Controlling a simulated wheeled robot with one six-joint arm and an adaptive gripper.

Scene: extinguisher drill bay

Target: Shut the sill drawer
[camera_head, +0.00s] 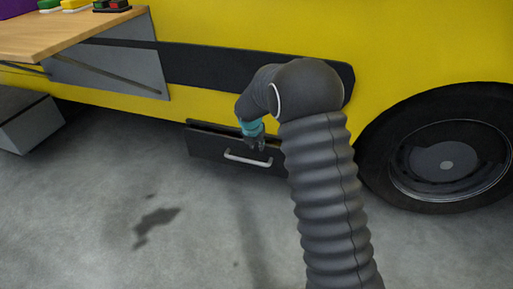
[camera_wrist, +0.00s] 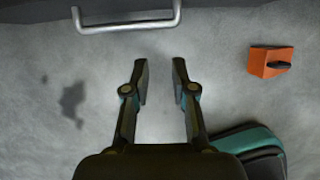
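The sill drawer (camera_head: 215,146) is a dark box low under the yellow vehicle's side, with a pale bar handle (camera_head: 247,160) on its front. A dark gap shows along its top edge, so it appears to stand partly out. My gripper (camera_head: 256,147) is in front of the drawer's right half, just above the handle in the head view; contact cannot be told. In the wrist view my gripper (camera_wrist: 160,72) is open, with nothing between its fingers. The handle (camera_wrist: 127,25) crosses the top of that view, ahead of the fingertips and apart from them. My arm hides the drawer's right end.
The wheel (camera_head: 445,163) stands right of the drawer. A wooden shelf (camera_head: 65,36) with small coloured items juts out at upper left, above a grey step (camera_head: 35,130). An orange block (camera_wrist: 268,62) shows on the right in the wrist view. The concrete floor before the drawer is mostly clear.

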